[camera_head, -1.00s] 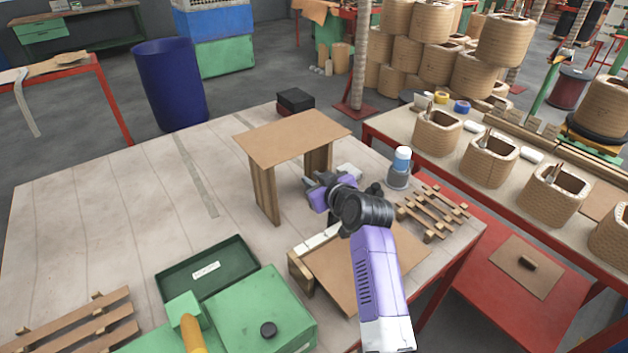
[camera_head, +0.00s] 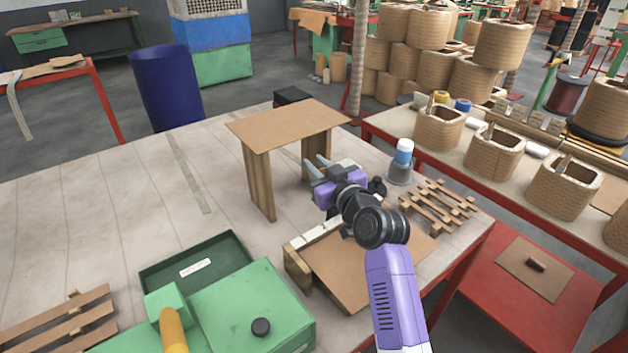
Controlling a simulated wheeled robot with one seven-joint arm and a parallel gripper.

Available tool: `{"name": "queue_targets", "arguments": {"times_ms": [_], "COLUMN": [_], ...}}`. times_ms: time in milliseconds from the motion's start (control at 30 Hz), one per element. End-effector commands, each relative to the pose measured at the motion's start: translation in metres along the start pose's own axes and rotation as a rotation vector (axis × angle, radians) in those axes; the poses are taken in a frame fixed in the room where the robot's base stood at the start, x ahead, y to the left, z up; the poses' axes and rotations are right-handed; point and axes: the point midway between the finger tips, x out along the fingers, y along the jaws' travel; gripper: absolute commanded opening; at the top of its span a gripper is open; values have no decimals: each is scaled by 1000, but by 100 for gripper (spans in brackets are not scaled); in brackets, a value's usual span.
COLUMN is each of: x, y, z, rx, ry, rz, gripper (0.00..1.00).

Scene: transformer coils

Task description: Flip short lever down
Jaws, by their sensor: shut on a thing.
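My gripper (camera_head: 318,165) is beside the right opening of a small wooden stand, above the table. Its two grey fingertips point up and to the left, towards the stand. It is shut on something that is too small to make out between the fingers. A pale part with a little yellow (camera_head: 346,165) shows just behind the gripper, mostly hidden by it. I cannot make out a short lever there. A green box-shaped machine (camera_head: 250,310) with a thick yellow handle (camera_head: 174,332) stands at the front left, well apart from my gripper.
The wooden stand (camera_head: 285,125) is close left of my gripper. A brown board (camera_head: 365,275) lies below my arm. A grey cup with a blue-and-white top (camera_head: 401,165) and a slatted wooden rack (camera_head: 437,205) stand to the right.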

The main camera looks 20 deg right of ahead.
Motion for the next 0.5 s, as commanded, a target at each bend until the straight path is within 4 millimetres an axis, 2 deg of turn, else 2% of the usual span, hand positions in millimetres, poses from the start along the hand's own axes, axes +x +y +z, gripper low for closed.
{"name": "queue_targets", "arguments": {"times_ms": [33,500], "x": [-1,-10], "y": [1,3], "z": [5,-7], "rx": [3,20], "ry": [25,110], "rz": [6,11], "gripper": [0,0]}}
